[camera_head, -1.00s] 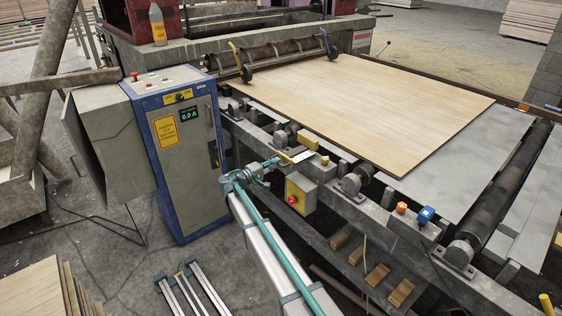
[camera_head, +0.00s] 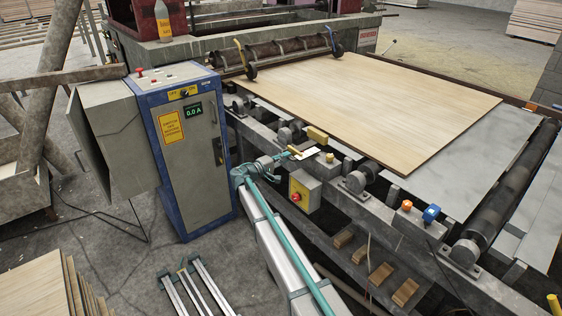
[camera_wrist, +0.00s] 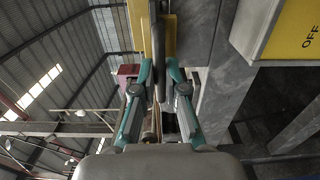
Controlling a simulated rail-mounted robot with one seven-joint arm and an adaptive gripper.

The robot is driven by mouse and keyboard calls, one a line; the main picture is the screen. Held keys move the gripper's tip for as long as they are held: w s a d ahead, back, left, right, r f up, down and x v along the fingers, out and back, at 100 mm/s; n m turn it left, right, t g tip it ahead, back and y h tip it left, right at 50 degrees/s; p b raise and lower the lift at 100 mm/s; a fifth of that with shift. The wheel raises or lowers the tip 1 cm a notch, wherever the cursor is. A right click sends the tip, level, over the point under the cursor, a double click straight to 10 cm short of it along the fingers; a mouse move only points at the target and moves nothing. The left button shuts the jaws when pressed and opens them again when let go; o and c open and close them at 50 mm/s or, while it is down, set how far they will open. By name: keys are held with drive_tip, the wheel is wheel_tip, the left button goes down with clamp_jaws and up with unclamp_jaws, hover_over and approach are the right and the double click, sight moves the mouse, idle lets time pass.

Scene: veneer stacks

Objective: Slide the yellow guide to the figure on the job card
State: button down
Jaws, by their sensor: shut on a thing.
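My gripper (camera_head: 281,158) is at the near side rail of the machine, beside the blue cabinet. In the wrist view my gripper (camera_wrist: 159,80) is shut on a narrow dark upright piece, with a yellow face (camera_wrist: 169,35) directly behind it. I take this to be the yellow guide, a small yellow piece (camera_head: 294,150) at my fingertips in the head view. My fingers partly hide it. A small white card (camera_head: 309,154), probably the job card, lies just right of it; its figure is too small to read. No scale marks can be read.
A yellow block (camera_head: 317,135) sits behind the card, and a yellow post (camera_head: 329,157) to its right. A yellow switch box (camera_head: 304,190) with a red button hangs below. The blue cabinet (camera_head: 190,150) stands left. A veneer sheet (camera_head: 380,105) covers the bed.

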drive_tip(key=shift+b+x, duration=0.45)
drive_tip(key=shift+x, duration=1)
drive_tip(key=c, duration=1.2)
unclamp_jaws()
drive_tip(key=shift+s, duration=0.1)
drive_tip(key=b+v, duration=0.2)
drive_tip(key=v, duration=0.5)
drive_tip(key=shift+f, duration=0.1)
